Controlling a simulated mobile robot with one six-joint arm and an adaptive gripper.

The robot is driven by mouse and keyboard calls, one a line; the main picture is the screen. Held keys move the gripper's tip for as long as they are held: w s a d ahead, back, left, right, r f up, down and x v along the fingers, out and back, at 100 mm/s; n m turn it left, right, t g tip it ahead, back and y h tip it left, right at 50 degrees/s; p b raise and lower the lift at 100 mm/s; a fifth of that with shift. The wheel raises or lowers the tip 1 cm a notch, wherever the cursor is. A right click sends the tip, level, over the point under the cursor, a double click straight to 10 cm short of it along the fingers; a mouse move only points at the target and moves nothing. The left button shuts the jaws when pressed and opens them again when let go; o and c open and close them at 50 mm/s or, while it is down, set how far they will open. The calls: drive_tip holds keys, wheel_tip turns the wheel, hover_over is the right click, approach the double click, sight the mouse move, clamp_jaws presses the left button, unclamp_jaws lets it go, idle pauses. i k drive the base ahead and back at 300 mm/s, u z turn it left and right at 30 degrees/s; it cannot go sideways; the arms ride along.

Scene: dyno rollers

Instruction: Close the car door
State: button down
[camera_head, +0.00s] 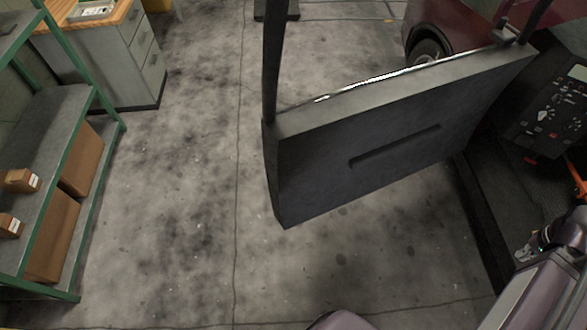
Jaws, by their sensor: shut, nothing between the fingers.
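The car door (390,140) stands wide open in the middle right of the head view. Its dark grey inner panel faces me, with a long recess across it, and its window frame rises out of the top of the picture. It joins the dark red car (462,24) at the upper right. My gripper (522,255) is at the lower right, by the car's door opening. It looks small and shut, with nothing in it. It is apart from the door, to the right of and below the panel.
A green-framed shelf (52,130) with brown boxes stands at the left. A grey drawer cabinet (120,62) is behind it. The car's dashboard (555,105) and dark sill (480,215) are at the right. The concrete floor (190,200) between shelf and door is clear.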

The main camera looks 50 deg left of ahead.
sight(324, 153)
drive_tip(key=z, duration=0.05)
drive_tip(key=k, duration=1.85)
drive_tip(key=u, duration=1.2)
drive_tip(key=i, duration=1)
drive_tip(key=u, duration=0.05)
